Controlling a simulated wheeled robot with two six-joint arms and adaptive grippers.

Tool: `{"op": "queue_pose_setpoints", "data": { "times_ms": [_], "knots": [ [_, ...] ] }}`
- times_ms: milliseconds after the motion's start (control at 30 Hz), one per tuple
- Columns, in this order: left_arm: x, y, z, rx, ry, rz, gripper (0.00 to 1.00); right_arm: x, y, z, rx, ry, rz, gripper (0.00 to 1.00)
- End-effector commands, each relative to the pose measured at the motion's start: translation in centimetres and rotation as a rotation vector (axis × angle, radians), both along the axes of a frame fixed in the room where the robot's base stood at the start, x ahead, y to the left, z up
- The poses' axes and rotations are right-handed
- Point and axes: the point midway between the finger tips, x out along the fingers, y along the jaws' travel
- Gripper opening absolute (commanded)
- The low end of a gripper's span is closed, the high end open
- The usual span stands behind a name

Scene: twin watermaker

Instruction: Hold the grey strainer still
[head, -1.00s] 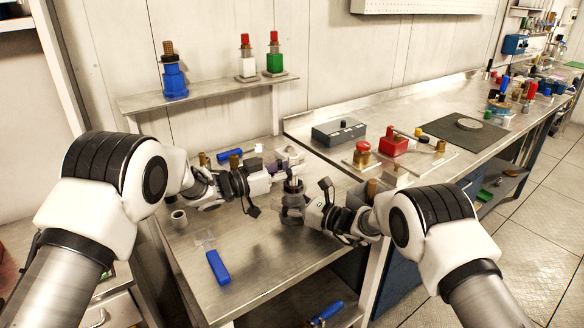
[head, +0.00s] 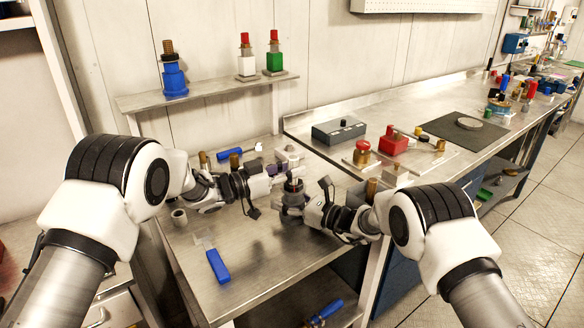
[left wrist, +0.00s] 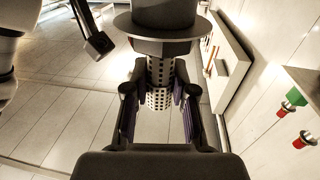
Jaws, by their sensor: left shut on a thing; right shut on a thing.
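The grey strainer (head: 292,205) is a dark grey body at the front right of the near metal table. My right gripper (head: 303,212) is shut on it from the right. A perforated metal cylinder (left wrist: 160,98) is between the fingers of my left gripper (left wrist: 160,108), which is shut on it. The left wrist view looks upside down and shows the strainer's grey body (left wrist: 160,22) at the cylinder's end, with a reddish band where they meet. In the head view my left gripper (head: 282,172) is just above the strainer's top. I cannot tell how deep the cylinder sits.
A blue-handled tool (head: 232,154) lies behind my left gripper. A grey box (head: 339,131) and a red part (head: 393,143) are on the bench behind.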

Motion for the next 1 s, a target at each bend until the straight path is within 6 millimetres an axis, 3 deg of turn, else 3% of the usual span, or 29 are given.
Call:
{"op": "queue_pose_setpoints", "data": {
  "times_ms": [1000],
  "knots": [
    [0.0,0.0,-2.5,0.0,0.0,0.0,0.0,0.0,0.0,0.0,0.0,0.0,0.0,0.05]
  ]
}}
